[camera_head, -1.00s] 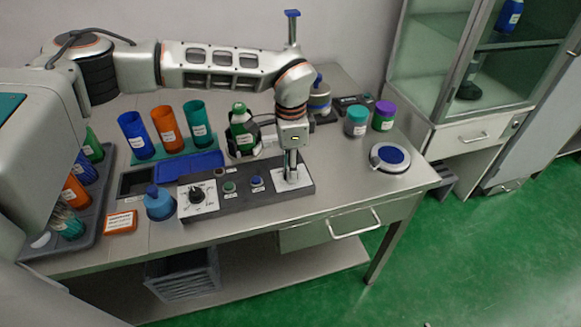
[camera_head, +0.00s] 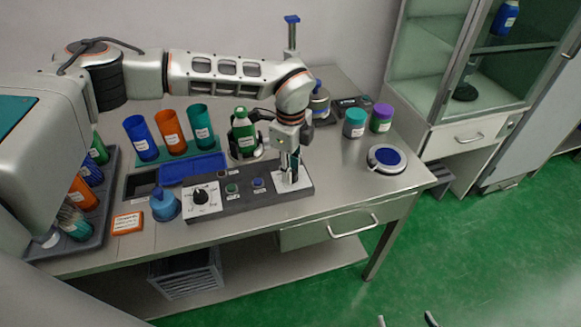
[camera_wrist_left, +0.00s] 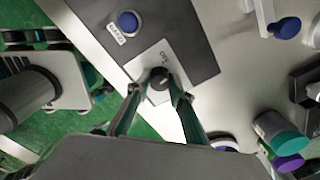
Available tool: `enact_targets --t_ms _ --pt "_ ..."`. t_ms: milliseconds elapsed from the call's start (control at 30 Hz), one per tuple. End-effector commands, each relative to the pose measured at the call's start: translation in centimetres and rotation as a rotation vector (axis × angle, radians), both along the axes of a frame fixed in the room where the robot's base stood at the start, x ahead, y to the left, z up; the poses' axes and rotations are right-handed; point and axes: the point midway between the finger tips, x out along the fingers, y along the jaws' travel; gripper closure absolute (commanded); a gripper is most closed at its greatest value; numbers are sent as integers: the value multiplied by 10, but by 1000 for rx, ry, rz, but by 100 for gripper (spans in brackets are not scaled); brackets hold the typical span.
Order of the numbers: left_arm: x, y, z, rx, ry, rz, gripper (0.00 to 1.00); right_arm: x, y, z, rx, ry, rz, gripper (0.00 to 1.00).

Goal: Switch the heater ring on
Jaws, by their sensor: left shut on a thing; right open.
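The dark control panel (camera_head: 247,196) lies along the front of the bench. It has a black dial (camera_head: 200,196) on a white plate at its left, then a green button (camera_head: 232,188) and a blue button (camera_head: 257,183). At its right end a small black knob (camera_wrist_left: 158,80) sits on a labelled white plate (camera_wrist_left: 148,62). My left gripper (camera_head: 290,180) points down there, its fingers shut around this knob; they hide it in the head view. A green bottle (camera_head: 243,133) stands in a dark ring-like holder behind the panel. My right gripper's fingertips (camera_head: 406,320) show apart at the bottom edge.
Blue, orange and teal cups (camera_head: 171,132) stand behind a blue tray (camera_head: 193,168). A blue squat bottle (camera_head: 164,205) and an orange-edged card (camera_head: 127,223) are left of the panel. Two lidded jars (camera_head: 354,123) and a round blue-topped device (camera_head: 387,158) stand right.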

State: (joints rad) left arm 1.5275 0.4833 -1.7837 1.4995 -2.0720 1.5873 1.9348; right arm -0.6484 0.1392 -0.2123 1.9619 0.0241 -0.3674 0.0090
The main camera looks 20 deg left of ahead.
Motion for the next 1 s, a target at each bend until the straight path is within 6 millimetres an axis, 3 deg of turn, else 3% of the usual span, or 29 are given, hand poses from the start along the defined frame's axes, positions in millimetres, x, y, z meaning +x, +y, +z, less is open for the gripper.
enact_targets --t_ms 600,1000 --pt "0 0 0 0 1 -577 100 2 0 15 -1 -5 1 26" --pt "0 -1 0 -1 1 -836 100 3 0 19 -1 -7 0 26"
